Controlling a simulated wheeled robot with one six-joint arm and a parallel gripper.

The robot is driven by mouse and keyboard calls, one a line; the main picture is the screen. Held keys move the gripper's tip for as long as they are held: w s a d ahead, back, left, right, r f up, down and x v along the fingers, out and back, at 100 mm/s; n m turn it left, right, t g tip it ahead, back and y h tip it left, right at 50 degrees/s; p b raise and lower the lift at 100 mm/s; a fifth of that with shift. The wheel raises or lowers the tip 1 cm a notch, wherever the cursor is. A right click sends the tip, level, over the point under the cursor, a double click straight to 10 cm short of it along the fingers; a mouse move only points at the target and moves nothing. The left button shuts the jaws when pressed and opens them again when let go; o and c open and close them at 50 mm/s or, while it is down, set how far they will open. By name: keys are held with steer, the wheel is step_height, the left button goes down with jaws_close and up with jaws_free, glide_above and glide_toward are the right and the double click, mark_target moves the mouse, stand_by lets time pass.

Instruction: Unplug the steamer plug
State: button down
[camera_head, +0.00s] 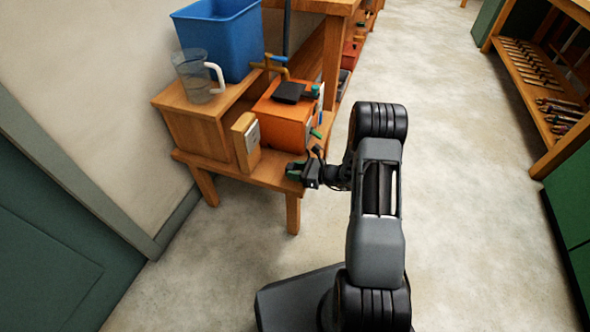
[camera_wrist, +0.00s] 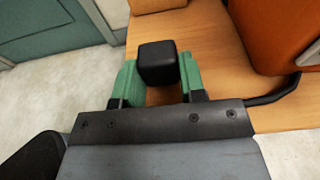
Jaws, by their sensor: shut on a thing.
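The black plug (camera_wrist: 157,62) is a small block held between the green fingers of my gripper (camera_wrist: 158,75) in the wrist view. In the head view my gripper (camera_head: 297,172) is over the front right corner of the wooden bench, and I cannot make out the plug there. A pale outlet plate (camera_head: 252,135) is on a short wooden post left of my gripper. The post's lower part (camera_wrist: 155,5) shows at the wrist view's top edge, with bare wood between it and the plug. A black cord (camera_wrist: 275,96) runs on the right. The orange box (camera_head: 284,125), likely the steamer, stands behind.
A wooden bench (camera_head: 275,176) carries a clear jug (camera_head: 195,75) with a white handle and a blue bin (camera_head: 219,35) on a raised part. A tool shelf (camera_head: 545,90) stands at the right. The floor between is clear.

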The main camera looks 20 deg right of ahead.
steer(key=shift+f, duration=0.55)
steer(key=c, duration=0.6)
jaws_free()
steer(key=p+v, duration=0.4)
steer(key=v, duration=1)
steer(key=s+a+r+n+g+h+p, duration=0.15)
steer(key=a+r+n+g+p, duration=0.3)
steer(key=r, duration=0.55)
steer(key=s+a+r+n+g+h+p, duration=0.1)
steer(key=s+a+r+n+g+p, duration=0.15)
steer(key=r+n+p, duration=0.55)
steer(key=s+a+r+n+g+h+p, duration=0.15)
steer(key=a+r+p, duration=0.25)
steer(key=r, duration=0.9)
steer(key=s+r+n+t+h+p, duration=0.1)
steer(key=s+r+n+h+p, duration=0.2)
steer(key=r+p, duration=0.2)
steer(key=s+r+n+t+h+p, duration=0.1)
steer(key=s+r+n+h+p, duration=0.2)
steer(key=r, duration=0.8)
steer(key=s+a+r+n+t+h+p, duration=0.1)
steer(key=s+r+n+h+p, duration=0.1)
steer(key=r+n+p, duration=0.3)
steer(key=shift+s+a+r+h+p, duration=0.1)
steer(key=shift+s+r+h+p, duration=0.15)
steer(key=shift+r+p, duration=0.4)
steer(key=shift+s+r+h+p, duration=0.15)
steer(key=shift+s+r+p, duration=0.25)
steer(key=shift+r, duration=0.5)
